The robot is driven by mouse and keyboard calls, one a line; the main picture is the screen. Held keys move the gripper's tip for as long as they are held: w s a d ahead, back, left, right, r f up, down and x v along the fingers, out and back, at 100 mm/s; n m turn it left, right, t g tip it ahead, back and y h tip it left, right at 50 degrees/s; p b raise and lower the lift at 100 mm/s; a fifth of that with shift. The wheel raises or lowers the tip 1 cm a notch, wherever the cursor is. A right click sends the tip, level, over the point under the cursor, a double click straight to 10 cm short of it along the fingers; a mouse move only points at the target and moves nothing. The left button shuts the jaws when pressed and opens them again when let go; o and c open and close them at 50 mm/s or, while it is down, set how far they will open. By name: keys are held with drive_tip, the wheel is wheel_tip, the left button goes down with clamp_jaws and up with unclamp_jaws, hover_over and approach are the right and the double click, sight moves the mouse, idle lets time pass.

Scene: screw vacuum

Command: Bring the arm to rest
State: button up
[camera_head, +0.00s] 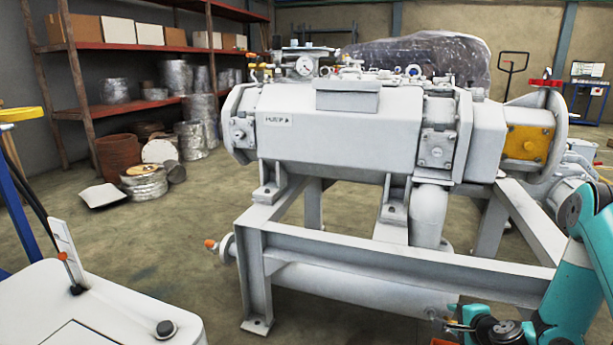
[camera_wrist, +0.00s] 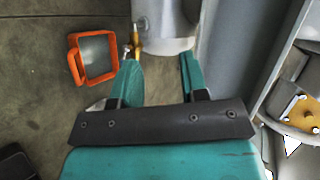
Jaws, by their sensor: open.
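My gripper (camera_wrist: 160,80) shows in the wrist view with its two teal fingers apart and nothing between them. Beyond the fingertips is a light grey cylindrical part (camera_wrist: 168,22) with a small brass fitting (camera_wrist: 137,38) at its side; I cannot tell whether the left finger touches the fitting. In the head view my teal arm (camera_head: 575,285) is at the lower right, in front of the grey frame. My fingers are not clear in that view. The grey screw vacuum pump (camera_head: 340,130) stands on a steel frame (camera_head: 400,262).
An orange-rimmed square container (camera_wrist: 94,58) lies on the floor left of my fingers in the wrist view. A grey beam (camera_wrist: 222,65) runs close on the right. Red shelves (camera_head: 120,47) with boxes and drums stand at the back left. Open floor lies left of the pump.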

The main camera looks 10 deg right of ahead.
drive_tip(key=w+a+r+n+g+y, duration=0.1)
drive_tip(key=a+r+n+y, duration=0.1)
drive_tip(key=a+r+n, duration=0.3)
drive_tip(key=w+a+r+n+y, duration=0.2)
drive_tip(key=a+r+y, duration=0.1)
drive_tip(key=a+r, duration=0.4)
drive_tip(key=s+a+r+n+g+y+p, duration=0.1)
drive_tip(key=s+a+r+n+g, duration=0.1)
drive_tip(key=s+a+r+n, duration=0.3)
drive_tip(key=s+a+r+n+g+y, duration=0.1)
drive_tip(key=s+a+r+n+g, duration=0.15)
drive_tip(key=a+r, duration=0.45)
drive_tip(key=s+a+r+n+g+h, duration=0.15)
drive_tip(key=s+r+n, duration=0.25)
drive_tip(key=s, duration=0.4)
drive_tip(key=s+a+r+n+g+p, duration=0.1)
drive_tip(key=s+a+r+n+g, duration=0.2)
drive_tip(key=s, duration=0.4)
drive_tip(key=s+a+r+n+g+h, duration=0.15)
drive_tip(key=s+r+n, duration=0.25)
drive_tip(key=s, duration=0.4)
wheel_tip(320, 180, up, 38)
drive_tip(key=p, duration=3.8)
drive_tip(key=shift+r, duration=0.2)
drive_tip(key=shift+d, duration=0.15)
